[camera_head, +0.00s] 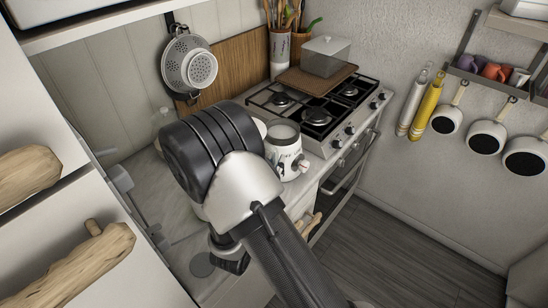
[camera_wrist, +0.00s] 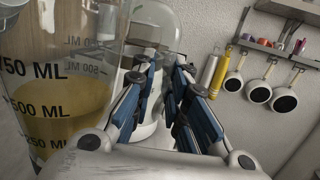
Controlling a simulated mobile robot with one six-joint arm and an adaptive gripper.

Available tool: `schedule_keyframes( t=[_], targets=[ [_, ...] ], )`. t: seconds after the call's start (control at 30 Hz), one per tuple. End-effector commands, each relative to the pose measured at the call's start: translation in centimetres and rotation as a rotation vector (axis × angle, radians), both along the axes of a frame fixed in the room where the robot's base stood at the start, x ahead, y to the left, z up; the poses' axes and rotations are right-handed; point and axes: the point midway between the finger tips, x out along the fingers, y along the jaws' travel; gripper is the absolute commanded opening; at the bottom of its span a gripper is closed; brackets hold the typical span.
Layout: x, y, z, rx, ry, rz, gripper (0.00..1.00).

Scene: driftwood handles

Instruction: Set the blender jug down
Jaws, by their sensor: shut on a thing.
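The blender jug (camera_wrist: 60,95) is clear, with black ML markings and yellowish contents. It stands upright, large and close, at the left of the wrist view. My gripper (camera_wrist: 163,68) has its blue-padded fingers nearly together beside the jug and is shut on it. The exact contact is hard to make out, and the jug's bottom is outside the wrist view. In the head view my arm covers the gripper and most of what it holds. A white appliance (camera_head: 288,160) with a knob, which looks like a blender base, stands on the counter right of my wrist.
The pale counter (camera_head: 182,222) shows bare in front. Pans (camera_head: 487,137) hang on the right wall. Cabinet doors with driftwood handles (camera_head: 70,265) are close at left.

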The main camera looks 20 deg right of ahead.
Motion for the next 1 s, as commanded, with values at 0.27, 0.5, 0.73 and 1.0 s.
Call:
schedule_keyframes(
  t=[0.27,0.5,0.73,1.0],
  targets=[
    [0.1,0.1,-1.5,0.001,-0.009,0.001,0.00],
    [0.1,0.1,-4.5,0.001,-0.010,0.001,0.00],
    [0.1,0.1,-4.5,0.002,-0.011,0.001,0.00],
    [0.0,0.0,-5.0,0.000,-0.001,0.000,0.20]
  ],
)
